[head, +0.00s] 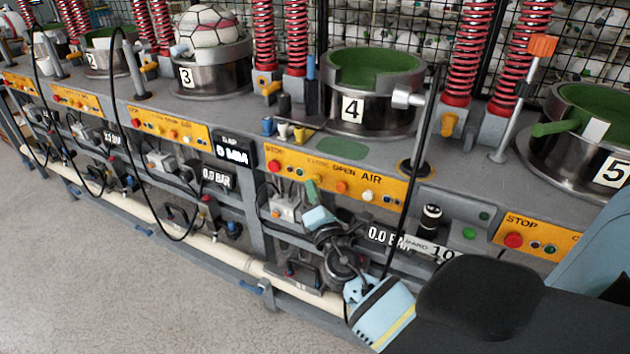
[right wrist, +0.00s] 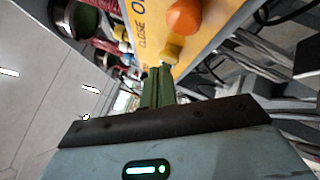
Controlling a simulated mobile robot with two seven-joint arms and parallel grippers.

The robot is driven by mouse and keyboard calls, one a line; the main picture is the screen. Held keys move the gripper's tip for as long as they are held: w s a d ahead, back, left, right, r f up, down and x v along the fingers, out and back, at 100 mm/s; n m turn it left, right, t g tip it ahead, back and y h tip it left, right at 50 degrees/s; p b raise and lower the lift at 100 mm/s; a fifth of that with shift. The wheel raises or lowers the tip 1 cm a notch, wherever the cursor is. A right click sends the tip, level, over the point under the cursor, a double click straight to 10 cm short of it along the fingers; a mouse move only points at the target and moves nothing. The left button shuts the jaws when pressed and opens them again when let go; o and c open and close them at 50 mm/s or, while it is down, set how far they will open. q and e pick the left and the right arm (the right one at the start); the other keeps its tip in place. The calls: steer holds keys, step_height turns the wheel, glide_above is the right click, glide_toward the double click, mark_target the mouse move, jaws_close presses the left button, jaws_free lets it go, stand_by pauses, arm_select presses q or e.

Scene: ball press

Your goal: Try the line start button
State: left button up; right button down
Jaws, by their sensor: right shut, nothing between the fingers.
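The station 4 button panel (head: 340,182) is a yellow-orange strip with "OPEN AIR" lettering and a red button (head: 274,166) at its left. It also carries an orange button (head: 341,187) and a white button (head: 367,195). I see no label reading line start, so I cannot tell which button that is. My right gripper (head: 310,188) is at the panel's lower edge, its green fingers shut and empty. In the right wrist view the fingertips (right wrist: 159,72) are close to a yellow button (right wrist: 169,53); touching or not is unclear. My left gripper is not in view.
Press pot 4 (head: 349,107) stands above the panel. Pot 5 (head: 612,165) is at right, pot 3 (head: 200,78) at left with a ball on it. A black cable (head: 412,170) hangs before the panel. Open floor (head: 100,270) lies in front.

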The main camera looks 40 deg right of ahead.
steer(key=shift+s+a, duration=0.2)
steer(key=shift+a, duration=0.15)
steer(key=a, duration=0.1)
steer(key=s+a, duration=0.1)
steer(key=a, duration=0.1)
steer(key=s+a, duration=0.1)
steer(key=shift+a, duration=0.35)
stand_by(1.0)
